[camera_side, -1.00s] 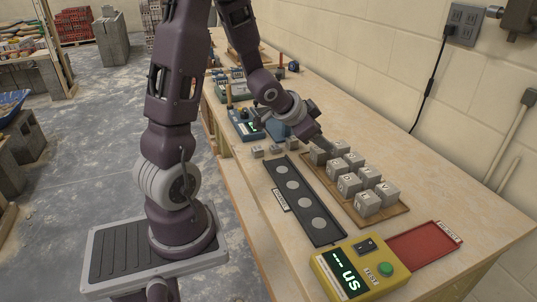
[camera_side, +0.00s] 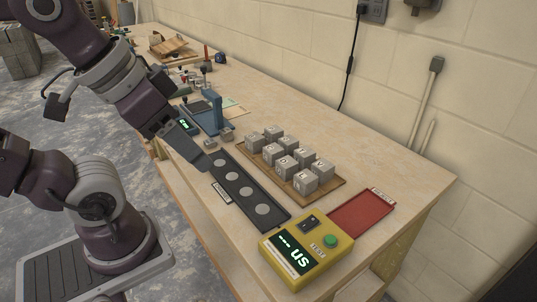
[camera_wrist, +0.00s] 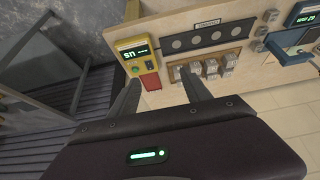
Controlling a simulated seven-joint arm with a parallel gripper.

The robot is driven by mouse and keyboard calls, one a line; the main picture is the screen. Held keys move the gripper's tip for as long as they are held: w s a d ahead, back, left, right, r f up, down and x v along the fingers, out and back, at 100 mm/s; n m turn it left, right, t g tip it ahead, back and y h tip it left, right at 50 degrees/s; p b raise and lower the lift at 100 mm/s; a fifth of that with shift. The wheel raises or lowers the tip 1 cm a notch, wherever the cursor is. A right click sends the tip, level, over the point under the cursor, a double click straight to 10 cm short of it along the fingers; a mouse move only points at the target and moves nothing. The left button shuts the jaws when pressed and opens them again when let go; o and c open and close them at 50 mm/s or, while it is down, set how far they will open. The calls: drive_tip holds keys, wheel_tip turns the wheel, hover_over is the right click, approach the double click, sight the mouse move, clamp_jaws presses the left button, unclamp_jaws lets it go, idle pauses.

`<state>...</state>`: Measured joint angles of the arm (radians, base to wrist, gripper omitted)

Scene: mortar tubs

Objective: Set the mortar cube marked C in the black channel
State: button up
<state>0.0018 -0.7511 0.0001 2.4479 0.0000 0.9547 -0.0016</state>
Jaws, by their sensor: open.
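Several grey lettered mortar cubes (camera_side: 287,165) stand in two rows on a wooden board. They also show in the wrist view (camera_wrist: 211,66). The letters are too small for me to tell which one is C. The black channel (camera_side: 272,224) lies left of the board, with several pale round spots along its floor and no cube in it. It also shows in the wrist view (camera_wrist: 240,31). My gripper (camera_side: 204,163) is at the far left end of the channel in the side view, apart from the cubes. In the wrist view its fingers (camera_wrist: 162,78) are apart with nothing between them.
A yellow tester (camera_side: 305,248) with a green display and button stands at the channel's near end. A red tray (camera_side: 362,214) lies beside it. Small grey blocks (camera_side: 227,135) and a blue device (camera_side: 213,112) are past the far end. The bench by the wall is clear.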

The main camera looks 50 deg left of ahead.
drive_tip(key=w+a+r+m+t+y, duration=0.2)
drive_tip(key=w+a+r+m, duration=0.1)
drive_tip(key=w+a, duration=0.6)
drive_tip(key=w+a+r+m+t+y, duration=0.2)
drive_tip(key=w+a+r+m, duration=0.15)
drive_tip(key=w+a, duration=0.5)
drive_tip(key=m+t+h, duration=0.4)
drive_tip(key=m, duration=2.6)
hover_over(267, 154)
drive_tip(key=s, duration=0.4)
wheel_tip(267, 154, down, 3)
drive_tip(key=shift+n, duration=0.25)
drive_tip(key=f, duration=2.9)
drive_tip(key=shift+a+f, duration=0.25)
drive_tip(key=x, duration=0.6)
drive_tip(key=shift+w+d+f, duration=0.1)
drive_tip(key=shift+d+f, duration=0.15)
drive_tip(key=shift+f, duration=0.05)
drive_tip(key=shift+w+f, duration=0.15)
drive_tip(key=shift+w, duration=0.25)
clamp_jaws()
